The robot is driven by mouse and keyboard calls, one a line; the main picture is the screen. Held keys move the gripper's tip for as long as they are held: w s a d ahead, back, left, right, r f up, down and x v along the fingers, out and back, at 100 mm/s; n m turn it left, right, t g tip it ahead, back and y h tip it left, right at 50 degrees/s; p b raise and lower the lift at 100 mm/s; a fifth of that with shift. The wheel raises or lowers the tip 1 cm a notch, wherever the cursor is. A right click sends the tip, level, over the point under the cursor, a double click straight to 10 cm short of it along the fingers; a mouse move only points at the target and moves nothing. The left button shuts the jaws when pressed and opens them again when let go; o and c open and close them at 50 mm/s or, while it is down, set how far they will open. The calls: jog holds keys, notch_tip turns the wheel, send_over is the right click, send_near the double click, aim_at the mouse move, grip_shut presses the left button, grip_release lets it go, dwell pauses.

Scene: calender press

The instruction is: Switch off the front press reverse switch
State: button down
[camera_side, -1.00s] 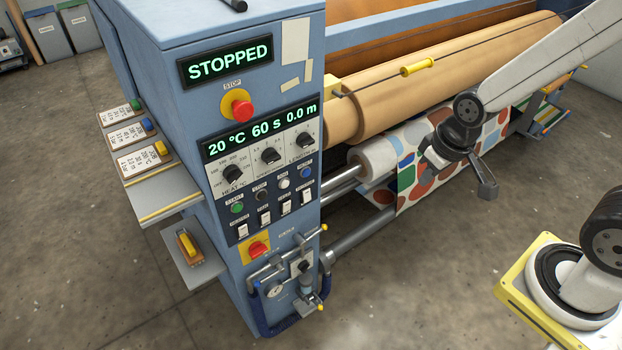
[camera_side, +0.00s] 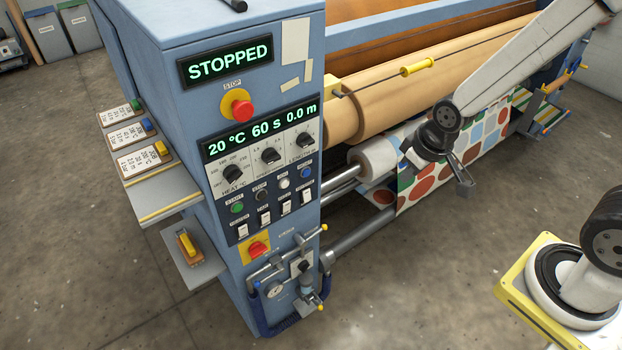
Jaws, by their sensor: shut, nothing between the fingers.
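The blue press cabinet (camera_side: 265,60) shows its front panel. A row of several white rocker switches sits low on this panel. The rightmost rocker (camera_side: 305,197) lies under a blue button (camera_side: 305,173). The small labels are too blurred to tell for sure which rocker is the reverse switch, and rocker positions are hard to read. My gripper (camera_side: 467,192) is shut and empty. It hangs in front of the patterned fabric, to the right of the panel and well apart from it.
The display (camera_side: 230,62) reads STOPPED. A red stop button (camera_side: 241,108) and dials sit above the rockers. A valve assembly (camera_side: 300,268) with pipes juts out below them. Rollers (camera_side: 440,85) and patterned fabric (camera_side: 425,185) lie behind my arm. Floor in front is clear.

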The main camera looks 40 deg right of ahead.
aim_at(307, 195)
jog(key=w+a+f+n+t+y, duration=0.1)
jog(key=w+a+f+n, duration=0.1)
jog(key=w+f, duration=0.2)
jog(key=w+a+f+n+t+y, duration=0.1)
jog(key=w+f, duration=0.3)
jog(key=f, duration=0.7)
jog(key=w+a+f+n+t, duration=0.2)
jog(key=w+a+f+n, duration=0.1)
jog(key=f, duration=0.5)
jog(key=shift+w+a+y, duration=0.4)
jog(key=shift+w, duration=0.15)
jog(key=shift+w, duration=0.2)
jog(key=w+f, duration=0.1)
jog(key=w, duration=0.7)
jog(key=shift+w, duration=0.15)
jog(key=shift+w+f, duration=0.15)
jog(key=shift+w, duration=0.6)
dwell(2.3)
jog(key=shift+s, duration=0.25)
jog(key=shift+s, duration=0.55)
